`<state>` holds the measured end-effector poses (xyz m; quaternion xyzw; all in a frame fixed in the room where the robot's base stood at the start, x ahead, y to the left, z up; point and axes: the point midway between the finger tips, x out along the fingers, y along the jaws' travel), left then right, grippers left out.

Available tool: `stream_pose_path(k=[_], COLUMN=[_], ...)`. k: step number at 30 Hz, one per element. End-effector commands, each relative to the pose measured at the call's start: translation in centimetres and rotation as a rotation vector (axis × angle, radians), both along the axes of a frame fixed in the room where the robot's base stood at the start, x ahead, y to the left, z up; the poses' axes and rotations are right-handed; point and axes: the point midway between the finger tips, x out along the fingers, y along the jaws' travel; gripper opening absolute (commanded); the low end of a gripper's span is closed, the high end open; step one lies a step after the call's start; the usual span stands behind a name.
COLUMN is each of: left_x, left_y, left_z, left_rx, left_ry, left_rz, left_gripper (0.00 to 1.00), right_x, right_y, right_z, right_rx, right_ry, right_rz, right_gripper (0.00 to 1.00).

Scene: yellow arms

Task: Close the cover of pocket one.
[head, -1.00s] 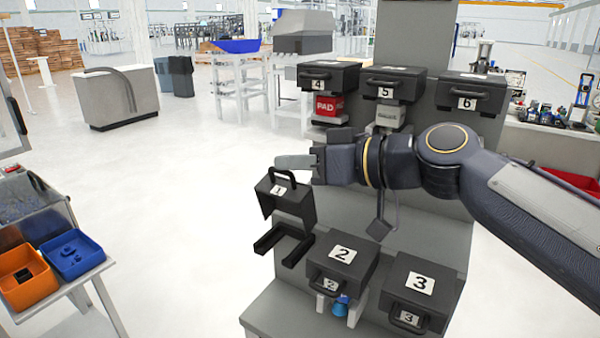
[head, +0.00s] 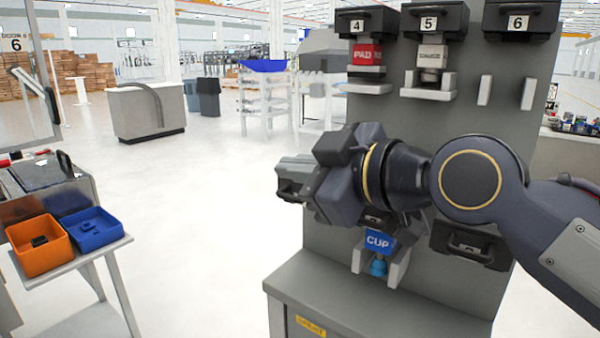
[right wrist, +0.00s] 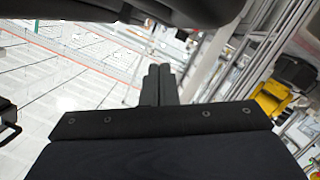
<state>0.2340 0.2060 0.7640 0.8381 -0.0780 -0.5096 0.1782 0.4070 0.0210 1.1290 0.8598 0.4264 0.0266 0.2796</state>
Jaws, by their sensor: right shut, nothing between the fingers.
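My right gripper (head: 292,178) is shut and empty, pointing left in front of the grey panel (head: 330,225). It also shows in the right wrist view (right wrist: 158,85), its two fingers side by side. Pocket one and its cover are hidden in the head view behind my right gripper and wrist, so I cannot tell how its cover stands or whether the gripper touches it. A large dark surface fills the top of the right wrist view; I cannot tell what it is. My left gripper is not in view.
Pockets four (head: 358,22), five (head: 428,22) and six (head: 518,22) line the panel's top. Below my wrist are a holder with a blue CUP label (head: 379,241) and a black pocket (head: 470,243). An orange bin (head: 38,245) and blue bin (head: 93,230) stand left. Floor between is clear.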

Motion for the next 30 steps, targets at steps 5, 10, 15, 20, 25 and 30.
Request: stream_pose_path(k=[5,10,15,20,25,30], left_x=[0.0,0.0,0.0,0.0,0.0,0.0], left_y=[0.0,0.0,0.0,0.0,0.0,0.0], left_z=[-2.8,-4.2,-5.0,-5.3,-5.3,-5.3], left_rx=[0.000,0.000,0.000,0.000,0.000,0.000], left_ry=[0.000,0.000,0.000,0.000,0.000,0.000], left_rz=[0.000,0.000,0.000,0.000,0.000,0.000], left_gripper=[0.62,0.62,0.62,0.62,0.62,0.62], right_x=[-0.1,-0.1,-0.1,-0.1,0.0,0.0], right_y=[0.0,0.1,0.1,0.0,0.0,0.0], right_z=[-2.4,-3.5,-4.1,-4.3,-4.3,-4.3], right_rx=[-0.033,-0.052,-0.086,-0.101,-0.107,-0.107], right_ry=[-0.051,-0.077,-0.130,-0.153,-0.160,-0.160], right_rz=[0.000,0.001,0.000,0.000,0.000,0.000], right_gripper=[0.00,0.00,0.00,0.00,0.00,0.00])
